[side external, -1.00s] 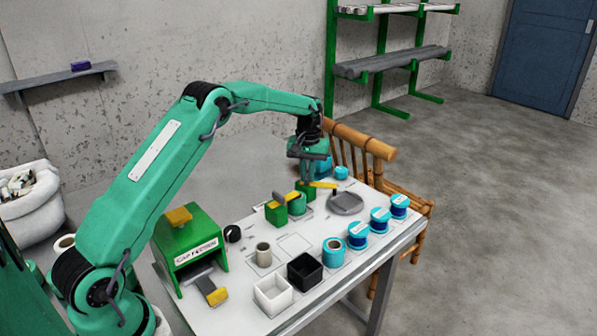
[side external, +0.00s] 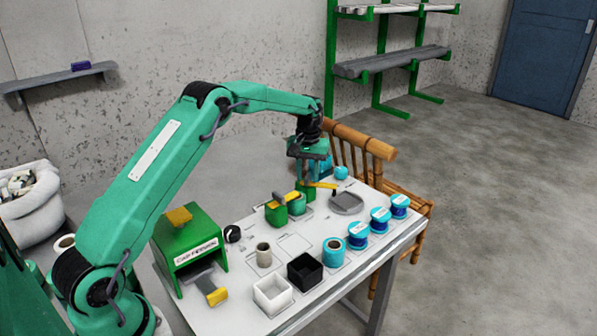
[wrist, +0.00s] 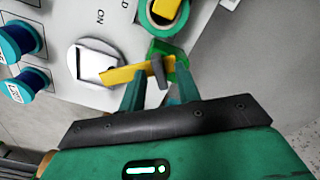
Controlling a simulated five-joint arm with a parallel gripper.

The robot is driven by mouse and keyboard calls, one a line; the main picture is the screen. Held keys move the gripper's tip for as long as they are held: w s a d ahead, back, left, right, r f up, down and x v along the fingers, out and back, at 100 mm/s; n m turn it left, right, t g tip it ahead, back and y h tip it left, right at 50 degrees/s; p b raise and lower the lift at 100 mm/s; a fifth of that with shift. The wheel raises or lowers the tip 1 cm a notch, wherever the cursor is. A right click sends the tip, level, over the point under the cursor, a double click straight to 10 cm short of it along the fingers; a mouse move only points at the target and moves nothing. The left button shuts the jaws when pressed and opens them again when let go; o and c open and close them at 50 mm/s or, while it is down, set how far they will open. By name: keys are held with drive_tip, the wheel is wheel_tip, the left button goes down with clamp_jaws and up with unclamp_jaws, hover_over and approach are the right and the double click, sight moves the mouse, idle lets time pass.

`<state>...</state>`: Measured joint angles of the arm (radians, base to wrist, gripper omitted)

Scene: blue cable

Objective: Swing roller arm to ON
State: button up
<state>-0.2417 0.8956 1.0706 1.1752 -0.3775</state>
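The roller arm is a yellow bar (wrist: 118,75) pivoted on a green block (wrist: 183,76), with a grey peg (wrist: 158,73) standing on it. In the side view the yellow bar (side external: 322,185) reaches right from the green block (side external: 306,190) toward a round grey plate (side external: 346,203). In the wrist view the bar's free end lies over the edge of a grey plate (wrist: 92,62) beside the word ON. My gripper (wrist: 157,78) is open, with its green fingers apart on either side of the peg. I cannot tell whether they touch the bar.
Several blue spools (side external: 380,220) line the right table edge. A bamboo chair (side external: 365,150) stands behind the table.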

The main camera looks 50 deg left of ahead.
drive_tip(key=shift+r, duration=0.1)
wheel_tip(320, 180, up, 7)
drive_tip(key=shift+r, duration=0.3)
idle(0.5)
